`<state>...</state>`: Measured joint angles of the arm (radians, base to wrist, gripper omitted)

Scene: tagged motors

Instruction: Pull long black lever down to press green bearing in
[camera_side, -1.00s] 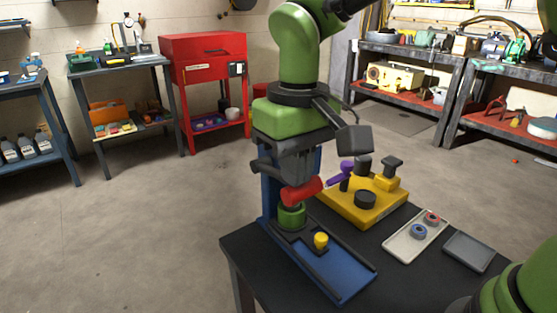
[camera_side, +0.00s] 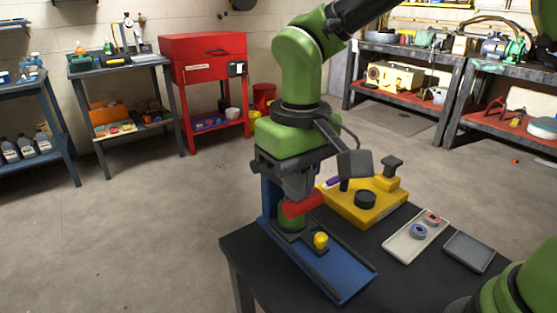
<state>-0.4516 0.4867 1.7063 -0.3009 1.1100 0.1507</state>
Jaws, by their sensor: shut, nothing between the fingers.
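My gripper (camera_side: 300,186) points down over the blue press (camera_side: 342,289) on the black table. It is shut, with its fingertips close above a red cylindrical part (camera_side: 303,205); I cannot tell if they touch. A green round part (camera_side: 291,219), likely the green bearing with its seat, stands on the press directly under the red part, which hides its top. The long black lever cannot be told apart from the dark gripper parts. A small yellow cylinder (camera_side: 321,240) stands on the press base in front.
A yellow fixture (camera_side: 364,207) with black posts stands behind the press, close to my gripper. A light tray (camera_side: 401,247) with small ringed parts and a dark grey tray (camera_side: 468,253) lie to the right. The black table (camera_side: 246,262) has bare room at the left.

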